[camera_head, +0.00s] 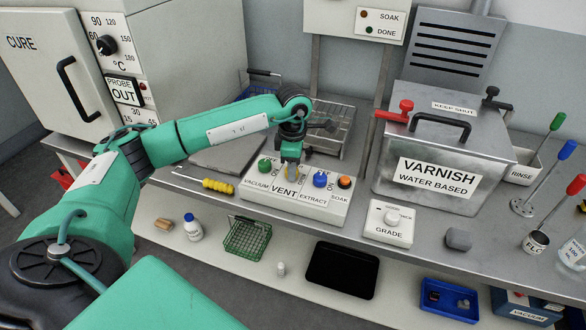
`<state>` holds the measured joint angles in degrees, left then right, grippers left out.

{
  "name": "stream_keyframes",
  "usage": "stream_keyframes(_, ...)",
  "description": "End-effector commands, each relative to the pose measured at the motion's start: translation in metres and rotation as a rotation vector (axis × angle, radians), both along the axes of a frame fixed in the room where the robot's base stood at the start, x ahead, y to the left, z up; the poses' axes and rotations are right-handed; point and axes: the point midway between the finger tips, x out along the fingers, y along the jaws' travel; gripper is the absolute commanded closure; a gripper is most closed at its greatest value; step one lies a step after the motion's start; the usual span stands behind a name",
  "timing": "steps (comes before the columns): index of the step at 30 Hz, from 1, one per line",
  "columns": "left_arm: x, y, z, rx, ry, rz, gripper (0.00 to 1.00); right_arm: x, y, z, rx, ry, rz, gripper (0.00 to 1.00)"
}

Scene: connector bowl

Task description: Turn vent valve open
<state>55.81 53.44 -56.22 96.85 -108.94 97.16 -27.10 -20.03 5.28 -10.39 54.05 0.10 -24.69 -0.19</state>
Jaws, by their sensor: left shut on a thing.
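The vent valve (291,172) is a small yellow knob on the white control box (318,214), above the label VENT. My left gripper (291,168) points down from above and is shut on this knob. The fingers and wrist hide much of the knob, so its turn position cannot be told. A green knob (265,164) marked VACUUM sits to its left. A blue knob (320,180) marked EXTRACT and an orange button (344,182) marked SOAK sit to its right. My right gripper is not in view.
A yellow screwdriver (218,186) lies left of the box. A wire rack (335,118) stands behind it. The varnish tank (445,150), with a red-handled valve (404,107), stands to the right.

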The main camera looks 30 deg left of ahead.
Motion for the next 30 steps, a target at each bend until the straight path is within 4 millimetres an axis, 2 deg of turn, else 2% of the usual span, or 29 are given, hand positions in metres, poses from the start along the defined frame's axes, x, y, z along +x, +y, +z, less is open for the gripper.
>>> stream_keyframes(15, 0.0011, 0.0003, 0.0023, -0.001, -0.005, -0.02, 0.89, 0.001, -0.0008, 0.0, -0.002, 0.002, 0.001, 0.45)
stream_keyframes(16, 0.001, 0.0004, 0.0023, 0.0, -0.004, -0.02, 0.64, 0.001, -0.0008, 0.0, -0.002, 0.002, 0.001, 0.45)
stream_keyframes(19, 0.0009, 0.0004, 0.0021, 0.0, -0.004, -0.019, 0.45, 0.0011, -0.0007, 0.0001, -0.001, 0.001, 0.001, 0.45)
stream_keyframes(30, 0.0007, 0.0001, 0.0055, 0.0, -0.002, -0.019, 0.45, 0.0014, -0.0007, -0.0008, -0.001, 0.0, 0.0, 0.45)
